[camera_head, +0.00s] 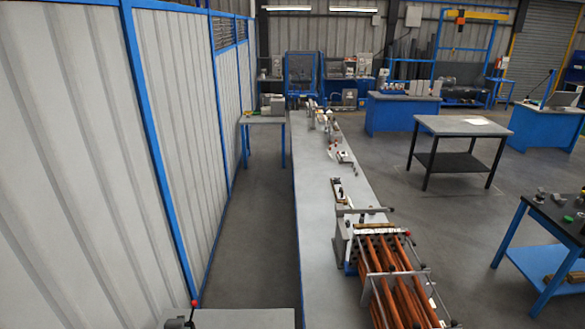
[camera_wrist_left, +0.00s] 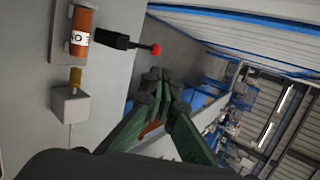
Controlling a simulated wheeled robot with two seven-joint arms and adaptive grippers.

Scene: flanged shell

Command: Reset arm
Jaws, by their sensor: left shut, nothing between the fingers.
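My left gripper (camera_wrist_left: 155,84) shows in the left wrist view, with green fingers drawn together at the tips and nothing seen between them. Neither arm shows in the head view, and my right gripper is not in view. A bundle of copper-brown tubes (camera_head: 398,285) in a metal frame sits at the near right end of the long grey bench (camera_head: 318,245). In the left wrist view, an orange cylinder (camera_wrist_left: 82,22) with a white label lies in a holder. A black lever with a red knob (camera_wrist_left: 156,50) stands beside it, apart from the fingers.
A grey block (camera_wrist_left: 70,105) with a brass piece sits on the pale surface in the wrist view. A ribbed wall (camera_head: 100,130) with blue posts runs along the left. Small parts line the bench's far half.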

